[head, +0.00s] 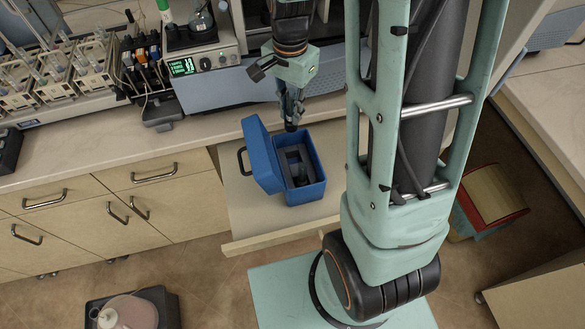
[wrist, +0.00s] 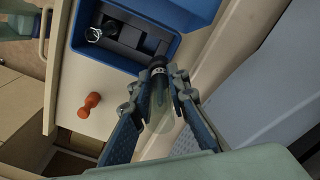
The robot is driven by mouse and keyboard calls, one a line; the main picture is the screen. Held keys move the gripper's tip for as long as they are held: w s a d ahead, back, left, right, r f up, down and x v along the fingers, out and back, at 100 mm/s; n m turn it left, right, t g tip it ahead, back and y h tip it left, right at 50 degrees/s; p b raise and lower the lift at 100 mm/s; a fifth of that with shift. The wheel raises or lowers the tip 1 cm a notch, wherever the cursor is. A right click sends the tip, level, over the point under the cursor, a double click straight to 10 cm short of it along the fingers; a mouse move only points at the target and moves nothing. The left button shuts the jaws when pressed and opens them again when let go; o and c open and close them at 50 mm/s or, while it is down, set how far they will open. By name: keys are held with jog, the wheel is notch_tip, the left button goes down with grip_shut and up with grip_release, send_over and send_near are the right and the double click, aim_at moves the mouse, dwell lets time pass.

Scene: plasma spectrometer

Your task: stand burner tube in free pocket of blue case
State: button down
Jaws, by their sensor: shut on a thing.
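The blue case (head: 308,194) stands open on a pulled-out shelf, its lid raised on the left. It also shows at the top of the wrist view (wrist: 172,48), with a dark foam insert holding pockets. A clear ring-shaped piece (wrist: 93,34) sits in a pocket at the left. My gripper (wrist: 165,88) is shut on the burner tube (wrist: 160,98), a see-through glass tube with a dark end pointing at the case. In the head view my gripper (head: 290,108) is just above the case's far edge. The tube's lower part is blurred between the fingers.
An instrument with a green display (head: 195,62) and tube racks (head: 50,85) stand on the bench behind. The shelf's front strip (head: 280,229) is clear.

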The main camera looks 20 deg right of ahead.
aim_at(294, 127)
jog(key=f+m+b, duration=0.1)
jog(key=m, duration=0.1)
jog(key=s+f+m+b, duration=0.1)
jog(key=shift+s+m, duration=0.2)
jog(key=shift+m, duration=0.2)
jog(key=m+b, duration=0.1)
jog(key=m, duration=0.1)
jog(key=s+f+m+b, duration=0.1)
jog(key=m, duration=0.1)
jog(key=shift+s, duration=0.1)
notch_tip(294, 127, down, 10)
jog(key=shift+r, duration=0.1)
jog(key=shift+b, duration=0.3)
jog(key=shift+f, duration=0.25)
jog(key=c, duration=2.2)
grip_release()
jog(key=shift+r, duration=0.1)
jog(key=shift+o, duration=0.2)
notch_tip(294, 127, up, 12)
jog(key=p, duration=0.1)
jog(key=shift+r, duration=0.15)
